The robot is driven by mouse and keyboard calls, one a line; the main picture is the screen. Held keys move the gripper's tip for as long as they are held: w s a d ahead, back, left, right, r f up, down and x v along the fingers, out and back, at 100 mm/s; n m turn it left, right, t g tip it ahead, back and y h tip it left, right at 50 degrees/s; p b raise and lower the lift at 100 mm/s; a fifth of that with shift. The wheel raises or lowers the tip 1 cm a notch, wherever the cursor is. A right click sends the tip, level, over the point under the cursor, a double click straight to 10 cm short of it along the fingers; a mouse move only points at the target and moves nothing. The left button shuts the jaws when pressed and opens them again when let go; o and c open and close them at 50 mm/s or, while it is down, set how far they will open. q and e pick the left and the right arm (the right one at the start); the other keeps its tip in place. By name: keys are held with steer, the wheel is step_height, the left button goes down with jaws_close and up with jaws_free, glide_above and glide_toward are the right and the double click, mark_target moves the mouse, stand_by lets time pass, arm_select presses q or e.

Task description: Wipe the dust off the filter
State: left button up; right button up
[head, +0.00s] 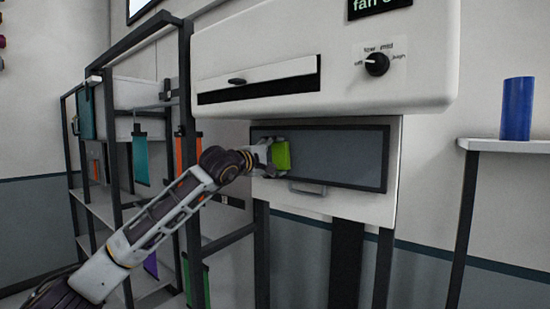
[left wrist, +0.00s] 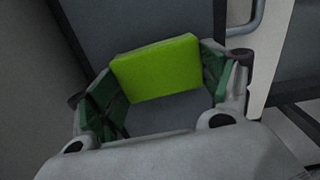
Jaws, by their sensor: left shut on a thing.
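The filter (head: 345,160) is a grey rectangular panel in a dark frame, set in the white machine below its slot. It also fills much of the left wrist view (left wrist: 160,118). No distinct dust can be made out on it. My left gripper (head: 270,156) is at the filter's left part, shut on a bright green block-shaped sponge (head: 281,155). In the left wrist view, the sponge (left wrist: 157,68) sits between the two green-padded fingers, against or very close to the grey surface; contact cannot be told. My right gripper is not in view.
A handle (head: 308,188) sticks out below the filter. The white machine housing (head: 430,75) with a knob (head: 377,64) overhangs above. A dark-framed rack (head: 120,190) with hanging strips stands left. A blue cylinder (head: 516,108) stands on a shelf (head: 510,144) at right.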

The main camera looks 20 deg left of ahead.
mark_target(286, 157)
arm_select(q)
steer(key=shift+s+d+f+b, duration=0.1)
steer(key=shift+s+d+b, duration=0.15)
steer(key=shift+d+b, duration=0.3)
steer(key=shift+s+d+b, duration=0.2)
steer(key=shift+d+b, duration=0.15)
steer(key=shift+d, duration=0.3)
steer(key=shift+s+d, duration=0.1)
steer(key=shift+d, duration=0.2)
steer(key=shift+s+d+b, duration=0.25)
steer(key=shift+d+b, duration=0.25)
steer(key=shift+d, duration=0.25)
steer(key=shift+s+d+b, duration=0.25)
steer(key=shift+d+b, duration=0.25)
steer(key=shift+d, duration=0.25)
steer(key=shift+s+d+b, duration=0.2)
steer(key=shift+d+b, duration=0.15)
steer(key=shift+d, duration=0.25)
steer(key=shift+s+d+b, duration=0.2)
steer(key=shift+d+b, duration=0.05)
steer(key=shift+d, duration=0.2)
steer(key=shift+s+d+b, duration=0.2)
steer(key=shift+d+b, duration=0.05)
steer(key=shift+d, duration=0.2)
